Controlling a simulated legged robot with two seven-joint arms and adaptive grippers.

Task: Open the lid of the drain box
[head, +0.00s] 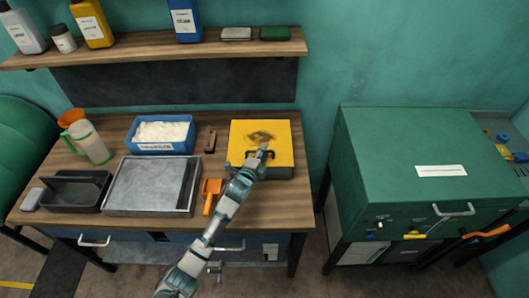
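A square box with a flat yellow lid (280,135) stands at the right end of the wooden workbench. The lid lies flat on the dark box body and looks closed. It has a dark mark or fitting near its middle. My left gripper (260,155) is over the front middle part of the lid, at the dark fitting. The gripper and fitting are small and dark there, so I cannot tell whether the fingers touch it or are open or shut. My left arm reaches up from the bottom and covers part of the box's front. My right gripper is not in view.
On the workbench (225,217) are a grey metal tray (140,187), a blue bin (163,147), a dark caddy (76,188), a jug (92,145), a brush (210,141) and an orange scoop (209,194). A shelf (150,50) hangs above. A green cabinet (410,150) stands right, across a gap.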

